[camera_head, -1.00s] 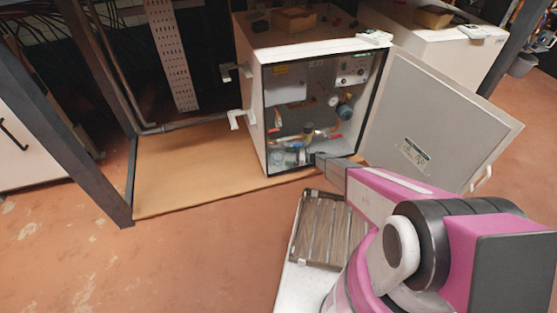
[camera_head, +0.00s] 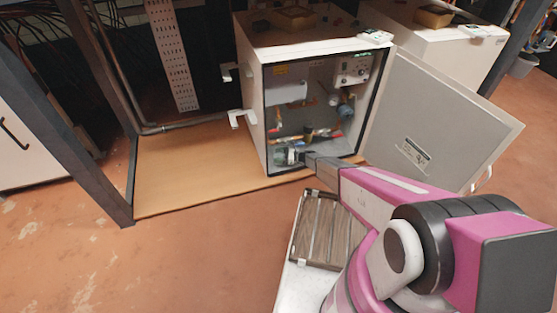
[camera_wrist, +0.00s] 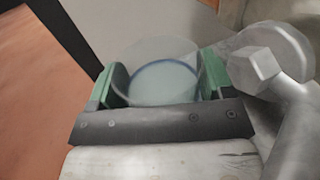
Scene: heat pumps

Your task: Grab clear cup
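A clear cup (camera_wrist: 160,72) with a blue ring shows in the wrist view, between the green-padded fingers of my gripper (camera_wrist: 163,82). The fingers are wide apart, one on each side of the cup. The cup's sides come very close to both pads, and firm contact cannot be made out. In the head view my gripper (camera_head: 296,156) reaches into the lower left front of the open white cabinet (camera_head: 252,110). The cup is small and hard to make out there.
The cabinet holds pipes, a gauge and valves (camera_head: 318,135) behind and right of my gripper. Its door (camera_head: 430,125) stands open to the right. In the wrist view a grey pipe fitting (camera_wrist: 262,65) is close to the right finger. A wooden board (camera_head: 190,165) lies left of the cabinet.

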